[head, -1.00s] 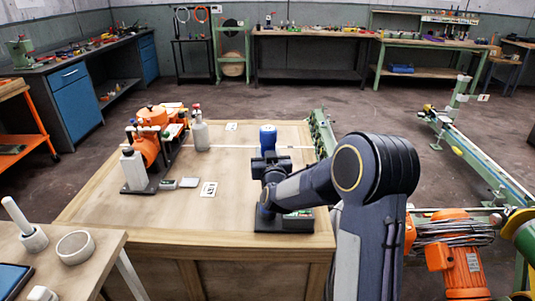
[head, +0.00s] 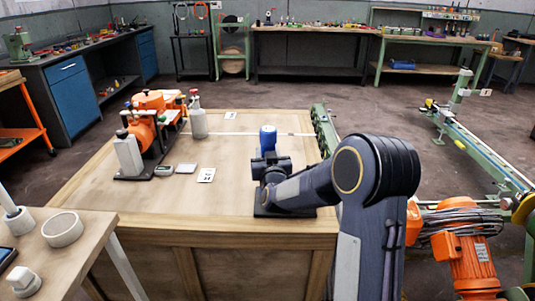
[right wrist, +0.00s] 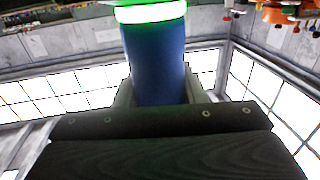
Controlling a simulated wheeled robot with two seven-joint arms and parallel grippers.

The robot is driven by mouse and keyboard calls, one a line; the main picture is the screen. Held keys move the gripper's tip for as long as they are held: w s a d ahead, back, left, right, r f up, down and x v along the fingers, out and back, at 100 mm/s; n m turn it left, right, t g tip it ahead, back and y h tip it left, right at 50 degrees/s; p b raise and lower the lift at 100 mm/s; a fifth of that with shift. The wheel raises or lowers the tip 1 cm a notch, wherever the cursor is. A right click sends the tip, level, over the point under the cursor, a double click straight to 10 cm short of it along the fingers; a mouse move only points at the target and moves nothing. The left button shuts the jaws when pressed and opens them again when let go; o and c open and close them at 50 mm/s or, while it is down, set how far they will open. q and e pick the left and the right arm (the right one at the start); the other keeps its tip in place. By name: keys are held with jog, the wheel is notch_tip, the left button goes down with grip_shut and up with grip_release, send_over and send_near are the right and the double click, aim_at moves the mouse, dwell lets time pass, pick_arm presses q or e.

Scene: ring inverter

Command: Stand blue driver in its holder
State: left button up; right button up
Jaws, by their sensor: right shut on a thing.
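The blue driver (head: 268,139) stands upright above the near right part of the wooden crate-like table (head: 226,190). My right gripper (head: 268,157) is shut on it. In the right wrist view the blue driver (right wrist: 158,62) shows as a blue cylinder with a glowing green band, between the fingers. A dark flat base (head: 262,212), perhaps the holder, lies on the table under my right forearm, which hides most of it. I cannot tell whether the driver touches anything below. My left gripper is not in view.
A card (head: 206,175) lies near the table's middle. The surface between card and gripper is clear. Green rails (head: 322,130) stand along the right edge.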

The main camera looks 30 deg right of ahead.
jog(key=shift+b, duration=0.3)
dwell(0.5)
jog(key=o, duration=1.2)
jog(key=shift+f, duration=0.25)
jog(key=s+a+f+n+g+y, duration=0.1)
jog(key=s+a+f+g+y, duration=0.15)
jog(key=s+a, duration=0.7)
jog(key=s+a+f+n+g+y, duration=0.15)
jog(key=s+g+y, duration=0.25)
jog(key=s, duration=1.2)
jog(key=s+a+f+g+y, duration=0.1)
jog(key=s+a+g+y, duration=0.4)
jog(key=s, duration=0.8)
notch_tip(320, 180, up, 16)
jog(key=a+h+p, duration=0.1)
jog(key=p, duration=1.4)
jog(key=shift+s+a+p, duration=0.25)
jog(key=shift+s+p, duration=0.05)
jog(key=shift+s, duration=0.05)
